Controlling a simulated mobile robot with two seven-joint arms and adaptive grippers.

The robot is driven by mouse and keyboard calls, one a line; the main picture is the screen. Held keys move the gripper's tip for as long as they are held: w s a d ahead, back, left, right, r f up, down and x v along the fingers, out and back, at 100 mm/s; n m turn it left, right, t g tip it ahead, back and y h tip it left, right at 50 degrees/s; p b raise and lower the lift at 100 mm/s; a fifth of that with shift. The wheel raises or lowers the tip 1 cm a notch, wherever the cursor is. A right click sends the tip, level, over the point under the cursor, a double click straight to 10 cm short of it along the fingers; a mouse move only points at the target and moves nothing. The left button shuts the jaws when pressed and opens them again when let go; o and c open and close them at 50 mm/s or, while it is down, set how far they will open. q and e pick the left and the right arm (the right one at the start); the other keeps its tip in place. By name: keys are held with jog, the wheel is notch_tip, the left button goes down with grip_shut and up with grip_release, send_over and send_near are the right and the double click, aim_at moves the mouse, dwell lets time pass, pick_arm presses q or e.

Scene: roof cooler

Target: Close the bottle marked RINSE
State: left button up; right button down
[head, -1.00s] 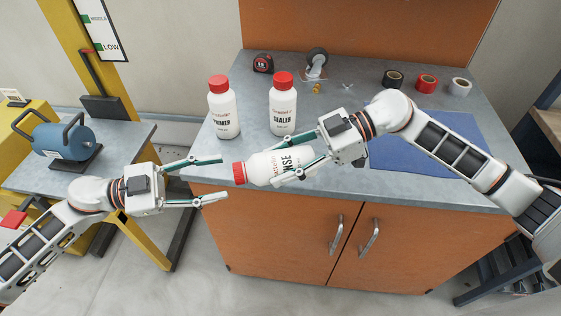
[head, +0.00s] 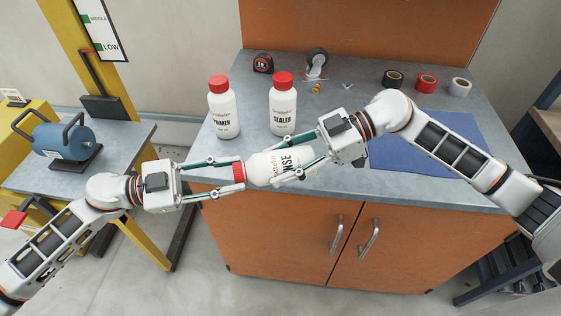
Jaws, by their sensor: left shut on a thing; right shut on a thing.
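The white bottle marked RINSE (head: 268,167) lies on its side in the air at the counter's front edge, its red cap (head: 239,172) pointing left. My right gripper (head: 290,166) is shut on the bottle's body from the right. My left gripper (head: 239,173) comes in from the left and is shut on the red cap, with one finger above and one below it. The cap sits at the bottle's mouth; how tightly it is on cannot be told.
White bottles marked PRIMER (head: 223,112) and SEALER (head: 283,108), both with red caps, stand upright behind on the grey counter (head: 210,172). A tape measure (head: 263,63), a caster (head: 316,62), tape rolls (head: 427,84) and a blue mat (head: 425,150) lie further back and right.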

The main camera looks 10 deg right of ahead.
pick_arm(q)
jog(key=m, duration=0.6)
jog(key=shift+m, duration=0.3)
jog(key=shift+c, duration=0.2)
jog(key=m, duration=0.8)
jog(key=o, duration=1.2)
jog(key=shift+o, duration=0.2)
jog(key=a, duration=0.4)
jog(key=shift+s+a, duration=0.15)
jog(key=shift+a, duration=0.1)
jog(key=shift+c, duration=0.3)
